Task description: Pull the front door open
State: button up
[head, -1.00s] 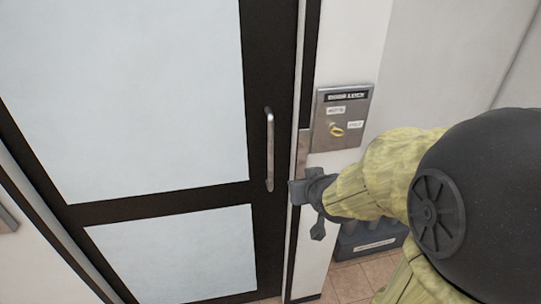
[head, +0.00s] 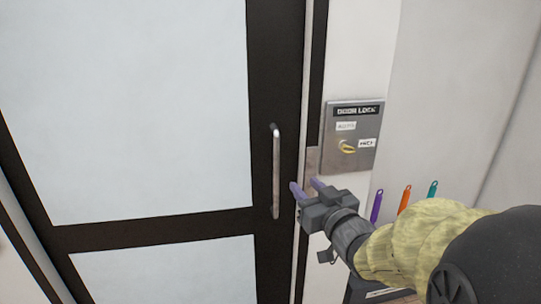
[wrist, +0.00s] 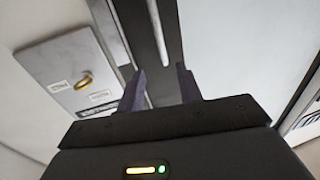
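The front door (head: 278,60) has a dark frame and large pale panes, and it looks shut against its frame. Its handle is a vertical metal bar (head: 276,172) near the door's right edge. My gripper (head: 305,186) is just right of the bar's lower part, with its two purple fingers apart and nothing between them. In the wrist view the fingers (wrist: 160,90) are spread, and the bar (wrist: 158,45) runs up ahead between them, not visibly touched.
A metal door lock panel (head: 351,137) with a yellow key or knob is on the wall right of the door. Purple, orange (head: 404,199) and teal handled items stand behind my arm at the lower right. Clear space lies in front of the door's panes.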

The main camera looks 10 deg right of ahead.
jog(key=shift+w+p, duration=1.6)
jog(key=shift+p, duration=0.1)
jog(key=p, duration=1.3)
send_near(278, 156)
jog(key=w, duration=0.5)
jog(key=w+a+p, duration=0.1)
jog(key=w, duration=0.2)
jog(key=w+a+p, duration=0.1)
jog(key=w, duration=0.1)
jog(key=shift+w+a+f, duration=0.1)
jog(key=shift+w+a, duration=0.05)
jog(key=shift+w, duration=0.25)
grip_shut()
